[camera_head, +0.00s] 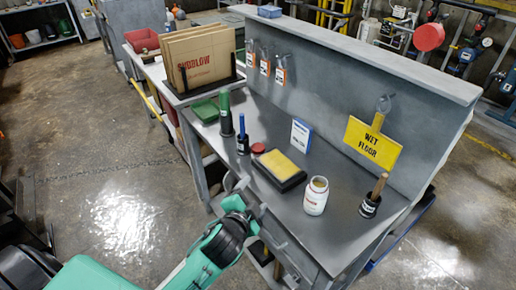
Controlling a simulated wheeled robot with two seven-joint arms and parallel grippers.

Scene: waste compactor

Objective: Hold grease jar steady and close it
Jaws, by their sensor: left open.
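The grease jar (316,197) is a white jar with red print. It stands upright near the front edge of the grey metal workbench (345,190), right of centre, and its top looks open. A small red disc, which looks like its lid (258,148), lies on the bench farther left, apart from the jar. My left gripper (243,190) is open and empty at the bench's front edge, left of the jar and apart from it. My right gripper is not in view.
A black tray with a yellow pad (279,166) lies between lid and jar. Black holders with a wooden-handled tool (372,196), a blue tool (242,137) and a green tool (225,113) stand on the bench.

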